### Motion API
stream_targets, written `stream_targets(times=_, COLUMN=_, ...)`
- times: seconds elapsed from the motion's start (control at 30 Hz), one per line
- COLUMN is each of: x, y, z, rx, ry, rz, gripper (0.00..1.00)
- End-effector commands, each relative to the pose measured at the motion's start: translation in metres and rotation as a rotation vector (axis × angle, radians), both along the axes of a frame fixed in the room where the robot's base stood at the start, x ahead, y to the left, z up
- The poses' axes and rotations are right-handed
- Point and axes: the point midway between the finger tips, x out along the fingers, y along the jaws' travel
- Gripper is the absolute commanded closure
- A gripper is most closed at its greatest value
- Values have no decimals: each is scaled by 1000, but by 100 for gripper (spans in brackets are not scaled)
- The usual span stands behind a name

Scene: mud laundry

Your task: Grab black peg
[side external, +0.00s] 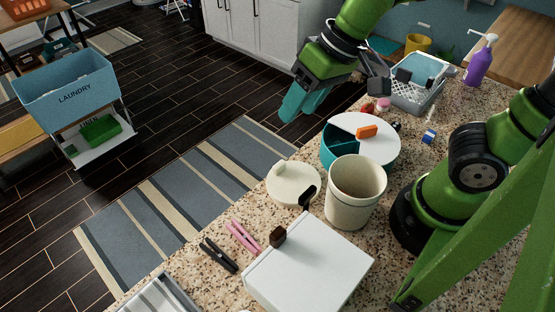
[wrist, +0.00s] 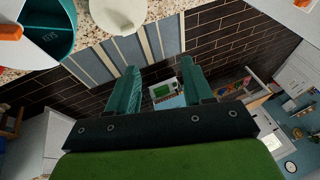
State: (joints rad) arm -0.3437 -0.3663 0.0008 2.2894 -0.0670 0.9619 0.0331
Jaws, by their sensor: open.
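A black peg (side external: 219,255) lies on the speckled counter at the lower left of the side external view, beside a pink peg (side external: 242,237) and left of a white box. Both look like clothes pegs. My gripper (side external: 292,106) hangs beyond the counter's far edge, near the round teal container and well away from the black peg. Its teal fingers are apart in the wrist view (wrist: 158,90), with nothing between them but distant floor and the laundry cart. The black peg cannot be made out in the wrist view.
On the counter (side external: 205,280) stand a white box (side external: 310,270), a cream canister (side external: 355,195), its lid (side external: 292,184), a round teal container (side external: 360,140), a grey basket (side external: 420,95) and a purple bottle (side external: 479,62). A laundry cart (side external: 68,88) stands on the floor.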

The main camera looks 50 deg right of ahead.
Motion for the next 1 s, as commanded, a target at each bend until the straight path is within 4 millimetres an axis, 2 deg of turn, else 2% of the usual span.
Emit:
stream_targets(times=0.03, x=6, y=26, z=-6, rx=-24, ry=51, rz=61, gripper=49)
stream_targets(times=0.17, x=16, y=87, z=-20, rx=-91, ry=151, rz=165, gripper=49)
stream_targets(times=0.3, x=15, y=153, z=-43, rx=-182, ry=241, rz=232, gripper=49)
stream_targets(times=0.4, x=12, y=192, z=-57, rx=-241, ry=280, rz=242, gripper=49)
stream_targets(times=0.5, x=12, y=218, z=-65, rx=-281, ry=300, rz=216, gripper=49)
stream_targets(times=0.67, x=21, y=223, z=-51, rx=-283, ry=304, rz=115, gripper=49)
stream_targets(times=0.77, x=19, y=221, z=-62, rx=-289, ry=320, rz=92, gripper=49)
stream_targets(times=1.0, x=18, y=220, z=-113, rx=-290, ry=321, rz=94, gripper=49)
